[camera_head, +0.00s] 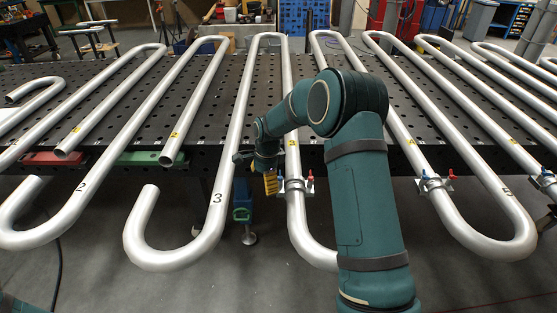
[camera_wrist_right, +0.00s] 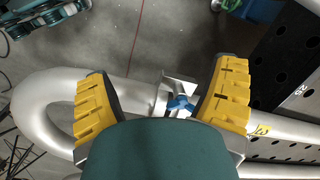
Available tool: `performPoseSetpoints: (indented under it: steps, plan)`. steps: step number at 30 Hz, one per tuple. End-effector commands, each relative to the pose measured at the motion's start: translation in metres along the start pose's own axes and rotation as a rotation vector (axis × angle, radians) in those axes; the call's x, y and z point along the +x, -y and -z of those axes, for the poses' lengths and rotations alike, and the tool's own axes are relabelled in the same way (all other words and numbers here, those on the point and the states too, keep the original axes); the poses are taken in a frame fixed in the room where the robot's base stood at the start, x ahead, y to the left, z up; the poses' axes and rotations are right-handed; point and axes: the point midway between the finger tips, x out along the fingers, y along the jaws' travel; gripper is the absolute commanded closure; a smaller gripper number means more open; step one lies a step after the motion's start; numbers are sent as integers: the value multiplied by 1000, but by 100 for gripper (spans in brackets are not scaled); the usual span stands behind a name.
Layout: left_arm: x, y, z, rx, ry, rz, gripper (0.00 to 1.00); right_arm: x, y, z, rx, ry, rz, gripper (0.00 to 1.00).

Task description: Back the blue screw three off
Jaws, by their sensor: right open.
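The clamp (camera_head: 295,187) sits around the silver coil tube below a yellow label (camera_head: 292,143) at the table's front edge. A red screw (camera_head: 310,181) stands on its right side; its left side is partly hidden by my right gripper (camera_head: 270,184). In the right wrist view the blue screw (camera_wrist_right: 180,103), a cross-shaped handle, lies between the open yellow fingers of my right gripper (camera_wrist_right: 165,82), closer to the right finger. The fingers look apart from the screw. The clamp's bracket (camera_wrist_right: 172,88) shows behind it. My left gripper is not in view.
Another clamp (camera_head: 434,184) with blue and red screws is on a tube to the right, and one more (camera_head: 544,180) at the right edge. Silver coils cross the perforated table (camera_head: 225,105); their bends overhang its front. A teal support (camera_head: 242,203) stands left of the gripper.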

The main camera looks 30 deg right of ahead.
Motion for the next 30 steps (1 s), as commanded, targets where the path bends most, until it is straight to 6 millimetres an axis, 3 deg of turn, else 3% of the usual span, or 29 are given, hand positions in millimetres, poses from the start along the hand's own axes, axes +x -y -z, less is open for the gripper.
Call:
performPoseSetpoints:
  steps: [1,3,6,10,17,30]
  plan:
    - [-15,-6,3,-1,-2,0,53,-37,11,14,100,-25,1,15]
    - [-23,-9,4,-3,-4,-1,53,-71,20,29,232,-54,-6,15]
    - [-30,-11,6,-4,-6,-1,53,-105,25,45,369,-85,-14,15]
    - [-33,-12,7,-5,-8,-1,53,-122,27,54,455,-104,-19,15]
    - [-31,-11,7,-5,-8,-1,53,-100,25,57,467,-107,-24,15]
    - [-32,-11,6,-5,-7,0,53,-16,22,65,465,-105,-24,15]
